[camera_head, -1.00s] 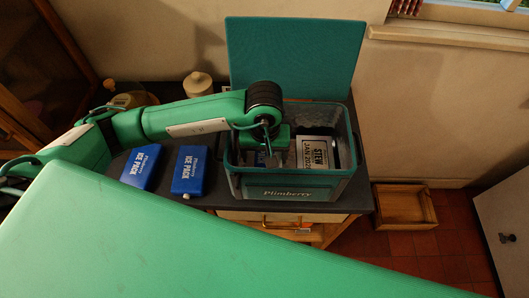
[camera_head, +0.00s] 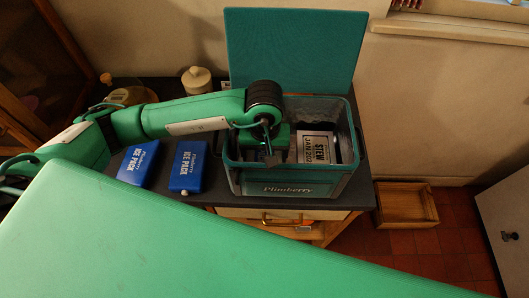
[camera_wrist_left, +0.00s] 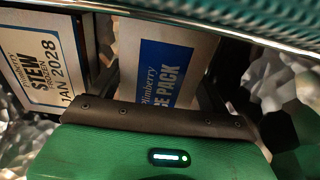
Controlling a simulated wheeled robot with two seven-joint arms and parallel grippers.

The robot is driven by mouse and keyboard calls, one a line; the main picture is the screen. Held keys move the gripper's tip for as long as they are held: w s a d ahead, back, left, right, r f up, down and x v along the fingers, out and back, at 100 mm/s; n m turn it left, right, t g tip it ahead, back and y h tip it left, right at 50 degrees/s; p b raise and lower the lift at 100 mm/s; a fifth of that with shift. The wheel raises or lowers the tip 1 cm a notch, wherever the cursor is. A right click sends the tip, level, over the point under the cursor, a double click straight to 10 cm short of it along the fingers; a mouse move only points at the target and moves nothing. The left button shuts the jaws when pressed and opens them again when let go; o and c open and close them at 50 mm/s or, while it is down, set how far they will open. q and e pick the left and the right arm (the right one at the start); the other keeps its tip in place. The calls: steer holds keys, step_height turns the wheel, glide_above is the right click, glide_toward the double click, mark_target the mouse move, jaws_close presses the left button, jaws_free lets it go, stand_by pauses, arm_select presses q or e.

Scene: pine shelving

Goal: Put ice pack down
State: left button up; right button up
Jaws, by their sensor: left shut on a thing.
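My left gripper (camera_head: 270,146) reaches down into an open teal cool box (camera_head: 290,189) marked Plimberry. In the left wrist view it is shut on an ice pack (camera_wrist_left: 168,72) with a white face and blue label, which lies just beyond the dark edge of the gripper. The pack is inside the box, mostly hidden by my gripper in the head view; whether it touches the bottom cannot be told. A stew carton (camera_head: 318,149) stands to its right in the head view. Two blue ice packs, one (camera_head: 138,162) and another (camera_head: 188,167), lie on the dark counter. My right gripper is not in view.
The teal lid (camera_head: 295,52) stands raised behind the box. A cream jar (camera_head: 197,80) stands at the back of the counter. The box walls surround my gripper closely. An open wooden drawer or tray (camera_head: 404,205) sits low at the right.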

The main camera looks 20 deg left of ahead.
arm_select(q)
steer(key=o, duration=1.2)
steer(key=shift+r+p, duration=0.3)
steer(key=shift+p, duration=0.2)
steer(key=shift+r+p, duration=0.65)
steer(key=shift+p, duration=0.15)
steer(key=shift+r+b, duration=0.6)
steer(key=shift+b, duration=0.15)
steer(key=shift+r+b, duration=1.2)
steer(key=shift+r, duration=3.85)
